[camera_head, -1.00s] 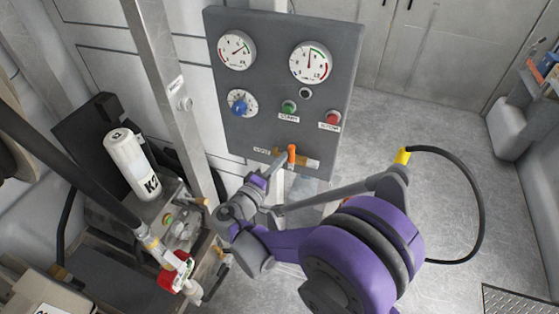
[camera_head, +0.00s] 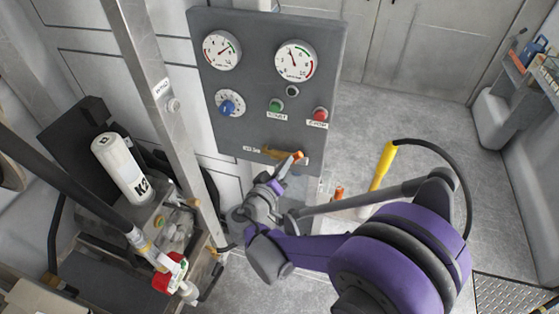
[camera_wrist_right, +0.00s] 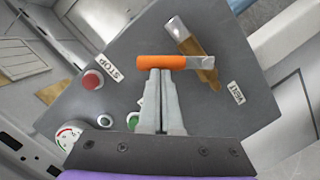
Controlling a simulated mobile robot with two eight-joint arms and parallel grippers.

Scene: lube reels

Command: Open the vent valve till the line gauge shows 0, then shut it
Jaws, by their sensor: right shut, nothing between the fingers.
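The vent valve (camera_head: 270,154) is a brass body low on the grey panel, with an orange-tipped lever (camera_head: 297,157). In the right wrist view the lever (camera_wrist_right: 160,62) lies at an angle across the brass body (camera_wrist_right: 196,55), beside the VENT label. My right gripper (camera_head: 283,170) is shut and empty. Its fingertips (camera_wrist_right: 160,72) are at the orange grip, seemingly touching it from one side. Two dials top the panel: a left gauge (camera_head: 222,50) and a right gauge (camera_head: 295,60), whose needle points up and slightly left. Their captions are too small to read. My left gripper is out of view.
A metal post, a white K2 cylinder (camera_head: 120,165) and a red-and-white fitting (camera_head: 172,272) stand left. Open floor lies right.

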